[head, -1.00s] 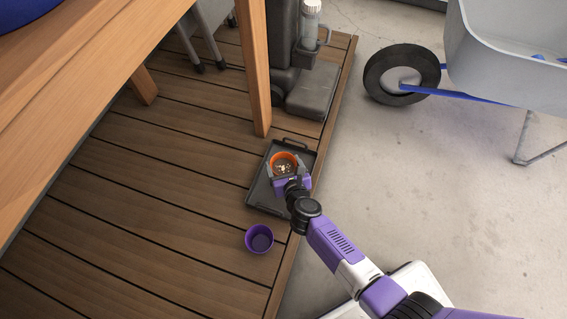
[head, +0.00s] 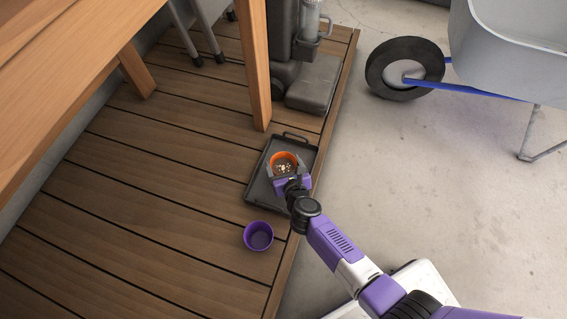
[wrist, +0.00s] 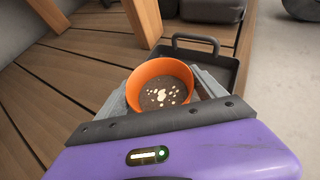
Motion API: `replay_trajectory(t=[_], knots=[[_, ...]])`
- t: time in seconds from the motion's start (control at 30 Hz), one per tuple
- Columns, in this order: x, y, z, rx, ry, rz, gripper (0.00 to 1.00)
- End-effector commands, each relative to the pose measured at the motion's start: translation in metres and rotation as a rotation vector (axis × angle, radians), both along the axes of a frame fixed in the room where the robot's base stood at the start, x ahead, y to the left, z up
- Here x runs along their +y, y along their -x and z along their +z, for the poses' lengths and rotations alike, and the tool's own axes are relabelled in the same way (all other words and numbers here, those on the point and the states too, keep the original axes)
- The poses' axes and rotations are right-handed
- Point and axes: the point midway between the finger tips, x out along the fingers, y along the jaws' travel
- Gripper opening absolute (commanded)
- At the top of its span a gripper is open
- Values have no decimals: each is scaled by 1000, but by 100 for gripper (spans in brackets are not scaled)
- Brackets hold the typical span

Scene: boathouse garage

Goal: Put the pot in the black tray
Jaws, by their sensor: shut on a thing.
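The orange pot (head: 285,158), with dark contents and pale bits inside, is over the black tray (head: 262,193) in the head view. The wrist view shows the pot (wrist: 160,76) upright between the fingers, with the tray's handle (wrist: 196,42) behind it. My gripper (head: 286,168) is shut on the pot. The gripper also shows in the wrist view (wrist: 165,95). The pot's base is hidden, so I cannot tell whether it touches the tray. The tray lies on the wooden deck.
A purple pot (head: 258,236) stands on the deck (head: 160,200) in front of the tray. A wooden table leg (head: 255,75) and a dark machine (head: 310,90) stand behind the tray. A wheelbarrow (head: 500,60) is on the concrete floor at right.

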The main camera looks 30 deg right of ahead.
Motion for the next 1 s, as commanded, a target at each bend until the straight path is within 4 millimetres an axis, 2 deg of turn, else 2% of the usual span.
replay_trajectory(t=[0.13, 0.93, 0.97, 1.0], knots=[[0, -1, -7, -1, -1, 0, 26], [0, -1, -12, -2, 0, 0, 26], [0, -1, -11, -2, 0, 0, 83], [0, -1, -11, -2, 0, 0, 91]])
